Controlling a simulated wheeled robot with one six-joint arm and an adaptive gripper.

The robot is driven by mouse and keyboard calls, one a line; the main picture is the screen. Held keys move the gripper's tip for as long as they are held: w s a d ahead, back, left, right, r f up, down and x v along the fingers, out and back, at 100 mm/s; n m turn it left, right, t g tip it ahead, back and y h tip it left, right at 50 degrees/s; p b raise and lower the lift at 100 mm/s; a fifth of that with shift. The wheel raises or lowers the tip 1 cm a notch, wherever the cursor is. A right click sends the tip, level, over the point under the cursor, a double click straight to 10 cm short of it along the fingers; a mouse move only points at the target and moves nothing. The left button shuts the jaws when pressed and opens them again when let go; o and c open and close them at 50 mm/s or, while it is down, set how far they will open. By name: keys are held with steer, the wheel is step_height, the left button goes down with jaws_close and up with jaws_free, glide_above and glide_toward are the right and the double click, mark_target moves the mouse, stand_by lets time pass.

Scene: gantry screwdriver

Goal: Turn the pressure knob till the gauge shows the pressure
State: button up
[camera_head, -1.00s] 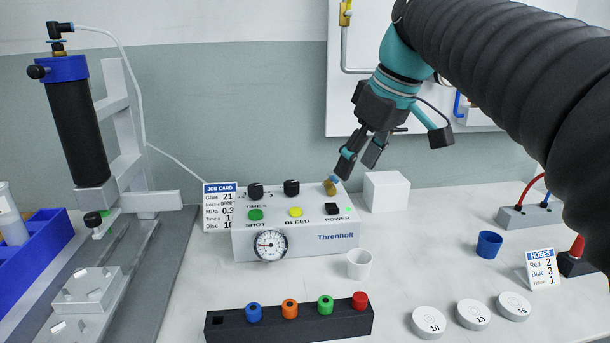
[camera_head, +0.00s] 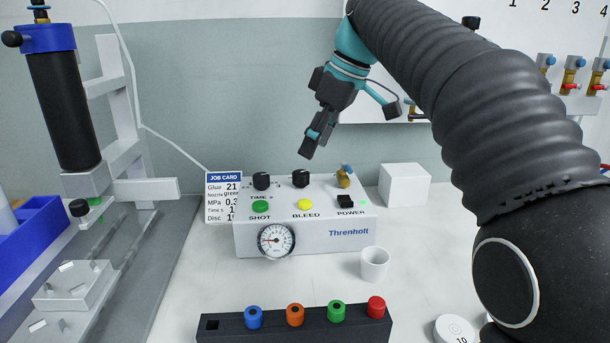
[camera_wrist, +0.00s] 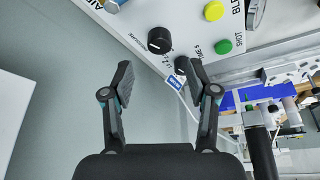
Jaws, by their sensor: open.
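The white Threnholt control box (camera_head: 306,239) stands on the bench with two black knobs on top. The right knob (camera_head: 300,178) also shows in the wrist view as the large black pressure knob (camera_wrist: 159,40), with a white pointer line. The left, time knob (camera_head: 261,180) is partly hidden by a finger in the wrist view. The round gauge (camera_head: 276,240) is on the box front; its needle appears to point left.
A brass fitting (camera_head: 344,176) and power switch (camera_head: 346,201) are right of the knobs. Green shot (camera_head: 260,207) and yellow bleed (camera_head: 305,204) buttons lie in front. A white block (camera_head: 404,185) stands right, a white cup (camera_head: 374,263) in front.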

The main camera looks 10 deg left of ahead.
mark_target(303, 172)
steer(key=b+x, duration=0.1)
steer(key=x, duration=0.5)
steer(key=shift+f, duration=0.35)
jaws_close()
